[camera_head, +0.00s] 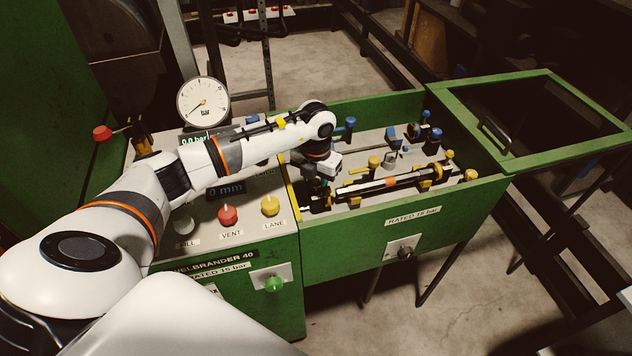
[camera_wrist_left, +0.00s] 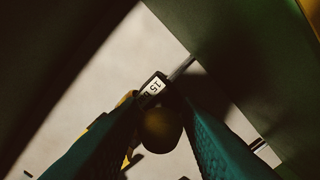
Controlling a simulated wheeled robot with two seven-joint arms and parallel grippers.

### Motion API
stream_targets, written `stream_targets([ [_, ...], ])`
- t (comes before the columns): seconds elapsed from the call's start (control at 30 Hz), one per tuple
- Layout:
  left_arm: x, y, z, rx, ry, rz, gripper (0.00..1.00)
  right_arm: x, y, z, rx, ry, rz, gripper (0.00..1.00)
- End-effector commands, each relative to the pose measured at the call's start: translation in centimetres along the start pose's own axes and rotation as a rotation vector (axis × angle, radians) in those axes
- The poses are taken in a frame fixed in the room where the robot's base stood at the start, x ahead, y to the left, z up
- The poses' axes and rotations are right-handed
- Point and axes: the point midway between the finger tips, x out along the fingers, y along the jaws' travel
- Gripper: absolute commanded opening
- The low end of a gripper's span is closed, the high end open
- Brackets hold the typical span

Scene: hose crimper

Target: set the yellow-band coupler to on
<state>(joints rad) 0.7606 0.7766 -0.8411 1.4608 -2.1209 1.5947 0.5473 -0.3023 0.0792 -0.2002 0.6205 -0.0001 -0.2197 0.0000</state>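My left gripper (camera_head: 317,190) reaches down into the left end of the green trough, over the near side of its bed. In the left wrist view, its two dark teal fingers (camera_wrist_left: 160,128) stand on either side of a round, dark yellowish knob (camera_wrist_left: 161,132). The knob nearly fills the gap; shadow hides whether both fingers touch it. A tag reading 15 (camera_wrist_left: 154,87) lies just beyond the knob. Several yellow-capped parts stand in the trough, including a yellow knob (camera_head: 375,162); I cannot tell which is the yellow-band coupler. My right gripper is not in view.
A long black rod (camera_head: 405,182) lies in yellow holders right of the gripper. Blue-capped parts (camera_head: 435,134) stand farther back. The trough's green front wall (camera_head: 440,213) borders the bed. The framed green lid (camera_head: 545,157) is swung open at right. Red (camera_head: 228,214) and yellow (camera_head: 270,205) knobs stand on the panel.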

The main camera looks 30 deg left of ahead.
Motion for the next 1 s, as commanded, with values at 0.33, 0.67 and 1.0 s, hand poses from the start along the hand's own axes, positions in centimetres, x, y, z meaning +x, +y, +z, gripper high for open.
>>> stream_targets([
  [0.33, 0.0, 0.0, 0.0, 0.0, 0.0, 0.0, 0.0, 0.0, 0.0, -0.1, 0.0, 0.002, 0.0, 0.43],
  [0.67, 0.0, 2.5, -2.6, 0.001, 0.004, 0.003, 0.0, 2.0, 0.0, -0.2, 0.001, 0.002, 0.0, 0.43],
  [1.0, -0.2, 2.6, -2.5, 0.001, 0.006, 0.004, 0.41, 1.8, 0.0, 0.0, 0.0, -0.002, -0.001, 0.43],
])
